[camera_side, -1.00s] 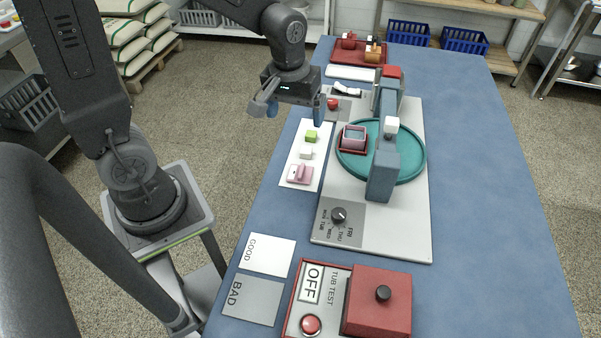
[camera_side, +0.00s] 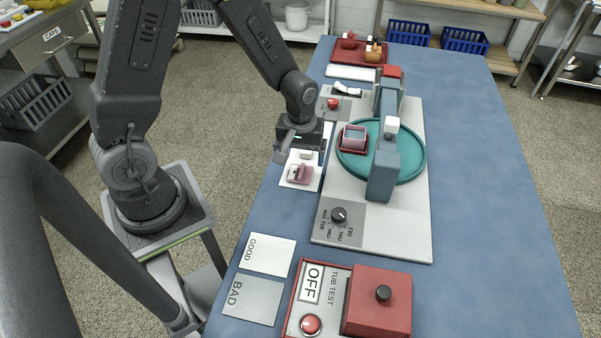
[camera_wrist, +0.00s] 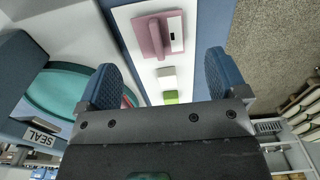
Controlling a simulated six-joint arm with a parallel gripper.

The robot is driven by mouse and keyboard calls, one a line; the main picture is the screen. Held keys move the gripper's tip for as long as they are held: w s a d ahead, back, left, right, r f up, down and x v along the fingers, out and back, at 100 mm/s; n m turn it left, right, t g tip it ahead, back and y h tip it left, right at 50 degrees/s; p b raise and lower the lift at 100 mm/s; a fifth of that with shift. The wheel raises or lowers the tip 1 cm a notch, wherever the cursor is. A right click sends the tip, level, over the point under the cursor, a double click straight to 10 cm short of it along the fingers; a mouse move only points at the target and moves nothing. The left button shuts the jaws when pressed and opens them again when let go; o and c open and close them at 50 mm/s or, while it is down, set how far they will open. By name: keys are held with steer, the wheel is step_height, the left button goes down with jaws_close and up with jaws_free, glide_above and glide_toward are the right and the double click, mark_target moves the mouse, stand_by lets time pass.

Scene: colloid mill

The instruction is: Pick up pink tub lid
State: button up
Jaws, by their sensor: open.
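The pink tub lid (camera_side: 303,173) lies at the near end of a white mat (camera_side: 313,184) on the blue table. It also shows in the wrist view (camera_wrist: 155,38), with a raised pink ridge and a small white label. My gripper (camera_side: 297,150) is just beyond the lid, pointing down over the mat. In the wrist view my gripper (camera_wrist: 162,82) is open, with its two blue fingers apart and nothing between the fingertips. The lid lies ahead of the fingers, apart from them.
A white block (camera_wrist: 166,77) and a green block (camera_wrist: 171,97) sit on the same mat. The machine's teal turntable (camera_side: 413,166) holds a pink tub (camera_side: 354,135) to the right. GOOD (camera_side: 267,256) and BAD (camera_side: 252,299) cards lie nearer.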

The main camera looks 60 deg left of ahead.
mark_target(300, 168)
steer(key=shift+w+a+f, duration=0.15)
steer(key=shift+f, duration=2.15)
steer(key=shift+c, duration=0.4)
steer(key=c, duration=0.9)
